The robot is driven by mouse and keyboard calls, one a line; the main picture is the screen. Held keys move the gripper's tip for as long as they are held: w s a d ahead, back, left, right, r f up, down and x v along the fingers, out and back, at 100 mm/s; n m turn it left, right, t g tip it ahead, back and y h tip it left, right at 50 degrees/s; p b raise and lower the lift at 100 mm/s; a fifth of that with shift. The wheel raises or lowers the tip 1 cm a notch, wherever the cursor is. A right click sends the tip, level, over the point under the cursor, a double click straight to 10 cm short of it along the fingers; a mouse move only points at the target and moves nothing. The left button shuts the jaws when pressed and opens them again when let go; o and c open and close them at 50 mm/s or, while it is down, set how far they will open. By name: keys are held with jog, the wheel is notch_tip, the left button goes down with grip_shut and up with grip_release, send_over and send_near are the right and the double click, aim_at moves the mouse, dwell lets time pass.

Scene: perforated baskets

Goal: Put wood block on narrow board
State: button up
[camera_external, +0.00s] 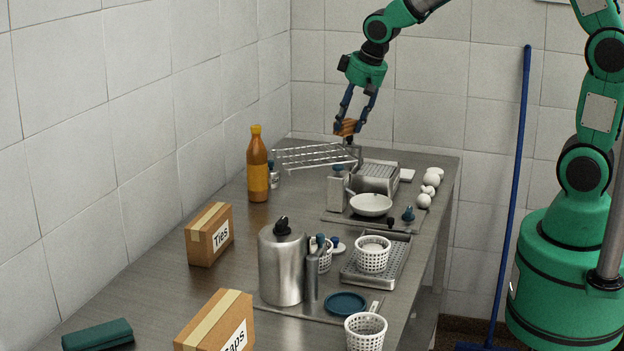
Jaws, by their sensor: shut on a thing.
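My gripper (349,120) is at the far end of the metal table, above the table top. Its dark fingers point down and are shut on a small orange-brown wood block (346,128). The block is held in the air, just above and behind the right end of a wire rack (312,156). I cannot tell for sure which thing is the narrow board.
A ribbed metal box (376,177) and a white bowl (371,205) stand near the gripper. A sauce bottle (257,170) stands left. White round items (431,180) lie right. Nearer are a metal canister (282,265), perforated baskets (372,254) and cartons (209,234).

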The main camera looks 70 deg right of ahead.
jog(key=s+d+m+h+p, duration=0.1)
jog(key=s+d+m+p, duration=0.15)
jog(key=d, duration=1.25)
jog(key=s+d+m+p, duration=0.15)
jog(key=s+d, duration=0.25)
jog(key=d, duration=1.1)
notch_tip(320, 180, down, 11)
jog(key=d, duration=0.1)
jog(key=shift+s+f+g+b, duration=0.15)
jog(key=shift+f+g+b, duration=0.05)
jog(key=shift+g+b, duration=0.2)
jog(key=shift+f, duration=0.15)
jog(key=shift+f+b, duration=0.45)
jog(key=shift+f, duration=2.55)
jog(key=shift+f+b, duration=0.35)
jog(key=shift+f, duration=1.5)
